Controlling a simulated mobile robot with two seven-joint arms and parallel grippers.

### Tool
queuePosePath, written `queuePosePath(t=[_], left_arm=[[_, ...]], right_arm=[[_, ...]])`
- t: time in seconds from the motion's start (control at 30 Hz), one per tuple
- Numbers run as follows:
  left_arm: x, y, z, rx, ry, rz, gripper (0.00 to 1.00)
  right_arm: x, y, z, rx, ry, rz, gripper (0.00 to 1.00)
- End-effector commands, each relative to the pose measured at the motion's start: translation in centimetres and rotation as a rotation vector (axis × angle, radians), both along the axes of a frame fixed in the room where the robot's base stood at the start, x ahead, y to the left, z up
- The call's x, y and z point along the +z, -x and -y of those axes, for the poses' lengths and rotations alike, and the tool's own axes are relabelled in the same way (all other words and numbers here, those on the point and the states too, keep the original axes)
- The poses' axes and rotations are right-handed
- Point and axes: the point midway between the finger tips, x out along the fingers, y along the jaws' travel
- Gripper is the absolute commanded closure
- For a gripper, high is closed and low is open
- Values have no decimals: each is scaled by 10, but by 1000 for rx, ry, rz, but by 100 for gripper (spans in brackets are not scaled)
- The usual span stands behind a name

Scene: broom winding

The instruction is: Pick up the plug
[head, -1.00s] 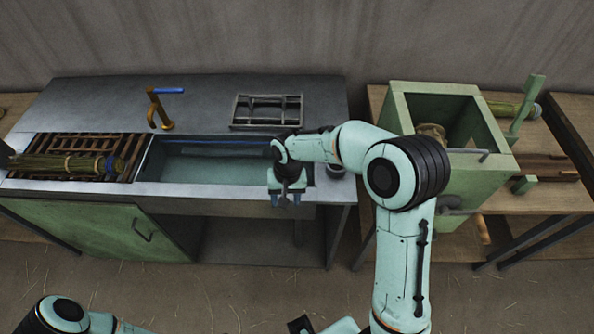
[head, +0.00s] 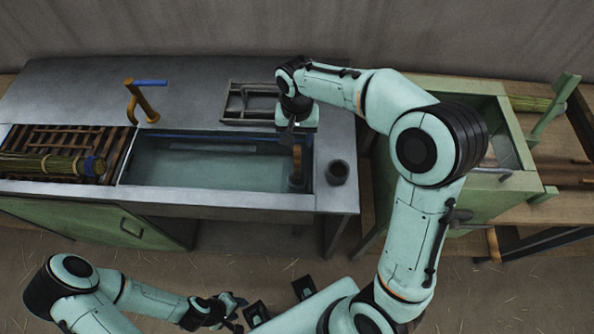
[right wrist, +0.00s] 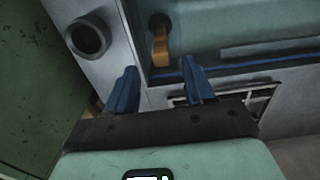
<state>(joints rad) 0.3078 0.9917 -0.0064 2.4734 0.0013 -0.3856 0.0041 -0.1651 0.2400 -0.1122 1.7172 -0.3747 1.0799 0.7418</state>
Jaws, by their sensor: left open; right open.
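A brown upright piece (head: 297,160) on a dark round base, which looks like the plug, stands in the right end of the sink basin (head: 200,165). In the right wrist view the brown piece (right wrist: 160,46) shows beyond the fingers. My right gripper (head: 287,136) is over the sink's back edge near that end, apart from the piece. In the right wrist view its blue fingers (right wrist: 163,82) are spread with nothing between them. My left gripper (head: 232,312) is low at the front, away from the sink, open.
A dark round cup (head: 338,172) stands on the counter right of the basin. A wire rack (head: 250,104) lies behind the basin. A brass tap (head: 138,103) with a blue handle is at the back left. A straw bundle (head: 50,166) lies on the slatted left part.

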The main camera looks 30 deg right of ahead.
Motion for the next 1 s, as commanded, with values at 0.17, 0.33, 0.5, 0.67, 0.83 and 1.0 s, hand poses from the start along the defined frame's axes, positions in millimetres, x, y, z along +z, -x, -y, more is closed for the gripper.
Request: queuePosePath(t=[0.17, 0.33, 0.5, 0.67, 0.83, 1.0], left_arm=[[-3, 2, 0, -1, 1, -2, 57], [-3, 2, 0, -1, 1, -2, 57], [-3, 1, 0, 0, 0, -1, 57], [-4, 2, 0, -1, 1, -2, 57], [-4, 2, 0, -1, 1, -2, 57], [-4, 2, 0, -1, 1, -2, 57]], right_arm=[[-27, 0, 1, -1, 1, -3, 47], [-37, 0, 0, -1, 0, -2, 47], [-62, -1, 1, -2, 0, -6, 47], [-81, -2, 1, -1, -1, -1, 47], [-84, -2, 1, -1, -1, 1, 47], [-84, -2, 1, -1, -1, 1, 66]])
